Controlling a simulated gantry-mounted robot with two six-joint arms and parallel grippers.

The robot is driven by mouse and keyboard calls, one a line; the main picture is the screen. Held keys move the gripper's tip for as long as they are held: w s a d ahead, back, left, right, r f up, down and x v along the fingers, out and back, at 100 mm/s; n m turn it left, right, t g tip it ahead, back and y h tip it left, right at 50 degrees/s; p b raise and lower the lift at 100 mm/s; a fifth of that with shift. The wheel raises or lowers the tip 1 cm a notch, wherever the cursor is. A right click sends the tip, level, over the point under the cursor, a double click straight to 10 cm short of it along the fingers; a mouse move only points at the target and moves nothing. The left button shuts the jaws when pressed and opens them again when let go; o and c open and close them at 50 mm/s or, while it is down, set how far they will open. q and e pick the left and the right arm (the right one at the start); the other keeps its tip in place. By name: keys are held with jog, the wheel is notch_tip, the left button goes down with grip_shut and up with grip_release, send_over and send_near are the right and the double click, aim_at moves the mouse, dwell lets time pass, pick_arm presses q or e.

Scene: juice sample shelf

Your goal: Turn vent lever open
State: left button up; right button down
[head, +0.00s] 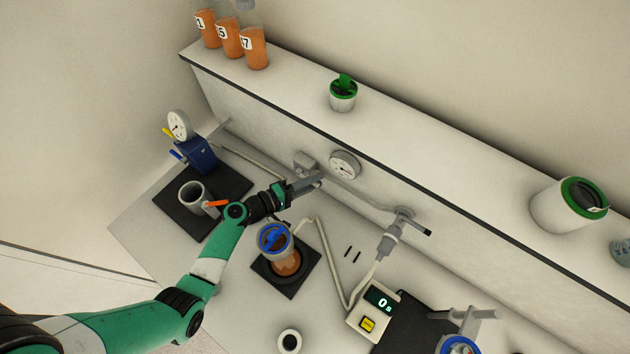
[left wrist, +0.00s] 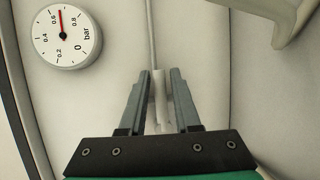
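My left gripper (head: 308,186) is by the back wall, just below the round wall gauge (head: 344,165). In the left wrist view its two fingers (left wrist: 158,75) are apart. A pale narrow piece (left wrist: 158,90) shows in the gap, in line with a thin pipe (left wrist: 151,35); I cannot tell whether it is the vent lever or whether the fingers touch it. The gauge (left wrist: 67,37) reads about 0.6 bar there. A grey valve fitting (head: 403,218) with a dark-tipped handle sits on the wall to the right. My right gripper is not in view.
A blue pump (head: 198,153) with coloured levers is at left, near a grey cup (head: 193,194). A display box (head: 375,315) stands front right. The shelf (head: 440,165) runs above.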

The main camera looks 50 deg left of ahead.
pick_arm(q)
grip_shut()
dwell(1.1)
